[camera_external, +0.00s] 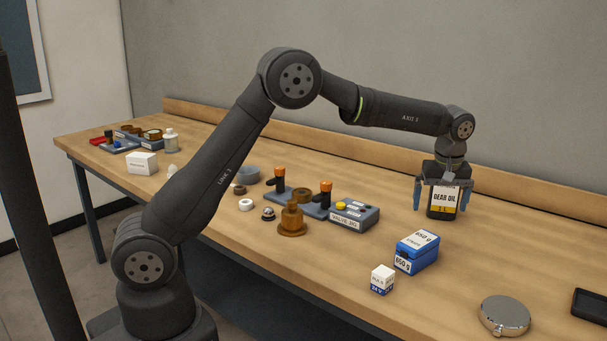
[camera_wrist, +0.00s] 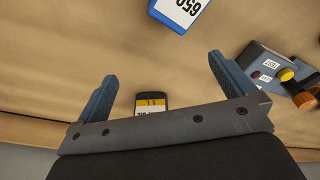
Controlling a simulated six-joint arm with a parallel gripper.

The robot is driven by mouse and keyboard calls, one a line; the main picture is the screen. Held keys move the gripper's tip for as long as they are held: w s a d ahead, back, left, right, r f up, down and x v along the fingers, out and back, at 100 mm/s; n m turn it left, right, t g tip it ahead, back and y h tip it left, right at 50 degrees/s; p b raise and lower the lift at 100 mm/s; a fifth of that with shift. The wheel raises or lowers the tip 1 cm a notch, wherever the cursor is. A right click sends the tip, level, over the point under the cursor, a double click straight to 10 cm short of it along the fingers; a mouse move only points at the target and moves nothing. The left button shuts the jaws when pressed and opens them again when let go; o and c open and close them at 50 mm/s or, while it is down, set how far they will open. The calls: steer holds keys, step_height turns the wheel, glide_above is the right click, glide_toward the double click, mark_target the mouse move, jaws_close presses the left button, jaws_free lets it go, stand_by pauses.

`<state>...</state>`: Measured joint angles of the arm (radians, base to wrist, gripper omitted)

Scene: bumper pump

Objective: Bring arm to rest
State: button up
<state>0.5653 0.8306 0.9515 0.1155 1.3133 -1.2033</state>
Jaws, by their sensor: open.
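My gripper (camera_external: 441,205) is open at the right end of my outstretched arm, pointing down over the bench. A dark gear oil container (camera_external: 443,203) with a white and yellow label stands upright there, showing between the two blue-grey fingers in the external view. In the wrist view my gripper (camera_wrist: 163,70) has its fingers wide apart. The gear oil container (camera_wrist: 152,101) shows small between them, partly hidden by the gripper's crossbar, with gaps to both fingers. I see nothing held.
A blue 650 g box (camera_external: 416,252), a small white-and-blue box (camera_external: 382,280) and a round metal tin (camera_external: 504,315) stand nearby. Left of them are a valve fixture (camera_external: 354,214) and an amber part (camera_external: 291,220). A dark tray (camera_external: 590,306) lies far right. The back right is clear.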

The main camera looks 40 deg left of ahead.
steer(key=w+a+n, duration=0.1)
steer(key=w+a, duration=0.4)
steer(key=a, duration=0.5)
steer(key=shift+w+a+n, duration=0.35)
steer(key=shift+a+n, duration=0.05)
